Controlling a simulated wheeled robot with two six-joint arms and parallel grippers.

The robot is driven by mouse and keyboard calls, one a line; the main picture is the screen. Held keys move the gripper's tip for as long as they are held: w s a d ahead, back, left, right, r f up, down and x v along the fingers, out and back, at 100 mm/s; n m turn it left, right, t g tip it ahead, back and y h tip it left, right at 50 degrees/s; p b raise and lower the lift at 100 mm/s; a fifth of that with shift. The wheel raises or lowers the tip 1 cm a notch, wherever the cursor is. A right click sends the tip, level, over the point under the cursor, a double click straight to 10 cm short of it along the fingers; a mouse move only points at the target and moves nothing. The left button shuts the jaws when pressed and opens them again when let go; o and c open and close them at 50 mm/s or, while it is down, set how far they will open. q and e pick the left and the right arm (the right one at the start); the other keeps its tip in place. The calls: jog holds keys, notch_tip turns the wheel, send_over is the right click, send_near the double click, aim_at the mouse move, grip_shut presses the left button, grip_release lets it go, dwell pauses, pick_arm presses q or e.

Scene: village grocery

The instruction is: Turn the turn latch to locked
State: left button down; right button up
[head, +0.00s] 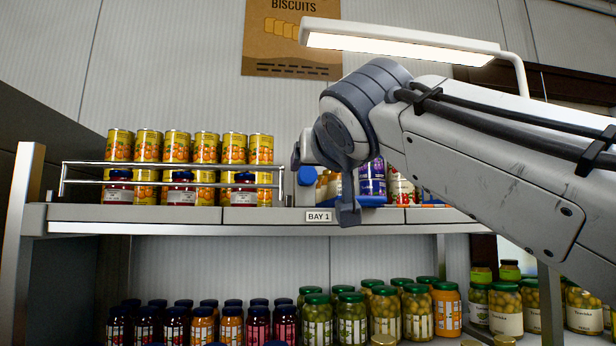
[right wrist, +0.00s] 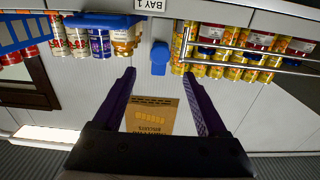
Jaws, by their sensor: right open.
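The turn latch is a small blue piece; it shows in the head view (head: 307,176) at the right end of the wire rail, partly hidden by my right gripper (head: 322,187). In the right wrist view the latch (right wrist: 159,58) has a rounded part and a short bar, against the pale wall panel. My right gripper (right wrist: 158,72) is open and empty, its two dark fingers on either side of the latch's line, with the latch just beyond the fingertips. I cannot tell that they touch. My left gripper is not in view.
A wire rail (head: 170,163) fronts yellow cans (head: 177,145) on the upper shelf (head: 180,214). A blue tray (right wrist: 100,20) with cans and jars stands on the latch's other side. Jars fill the lower shelf. A lamp (head: 400,45) hangs above.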

aim_at(309, 176)
jog(key=w+p, duration=0.1)
jog(key=w, duration=0.1)
jog(key=w+p, duration=0.2)
jog(key=w, duration=0.1)
jog(key=w+a+p, duration=0.1)
jog(key=w, duration=0.2)
jog(key=shift+w+a+r, duration=0.1)
jog(key=shift+w, duration=0.15)
jog(key=shift+w+a+p, duration=0.1)
jog(key=shift+w+p, duration=0.35)
jog(key=shift+w, duration=0.1)
grip_shut()
